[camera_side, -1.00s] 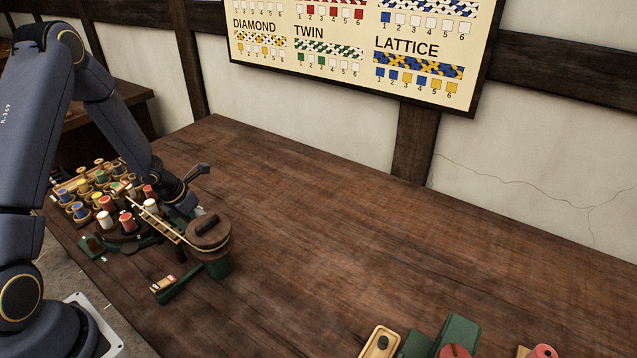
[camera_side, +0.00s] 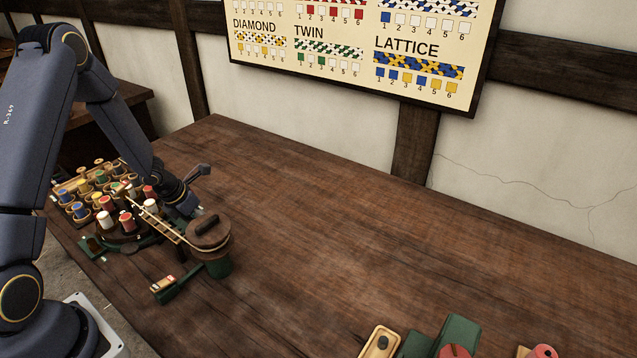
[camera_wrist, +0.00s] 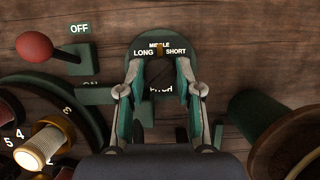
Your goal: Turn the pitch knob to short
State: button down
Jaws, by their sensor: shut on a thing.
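The pitch plate (camera_wrist: 160,42) shows in the wrist view, dark green, with LONG at left, MIDDLE at top and SHORT at right. A small brass-coloured mark (camera_wrist: 160,49) stands at MIDDLE. The dark pitch knob (camera_wrist: 160,72) sits below the mark, partly hidden and hard to make out in shadow. My gripper (camera_wrist: 159,80) is shut on the knob, one finger on each side. In the side view the end of my arm (camera_side: 182,198) is low over the bench, and the knob cannot be made out there.
A red-balled lever (camera_wrist: 35,46) stands left of the plate by an OFF sign (camera_wrist: 79,30). A numbered bobbin carrier (camera_wrist: 42,148) is at lower left. A wooden-topped drum (camera_side: 209,232) stands close on the right.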

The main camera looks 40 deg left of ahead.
jog(key=shift+m, duration=0.3)
jog(key=m+h, duration=0.1)
jog(key=m, duration=0.3)
jog(key=shift+a+h, duration=0.15)
jog(key=shift+h, duration=0.25)
jog(key=shift+w+m+g+h, duration=0.1)
jog(key=shift+m+g+h, duration=0.5)
jog(key=shift+m, duration=1.5)
jog(key=c, duration=0.8)
grip_release()
jog(key=shift+o, duration=0.2)
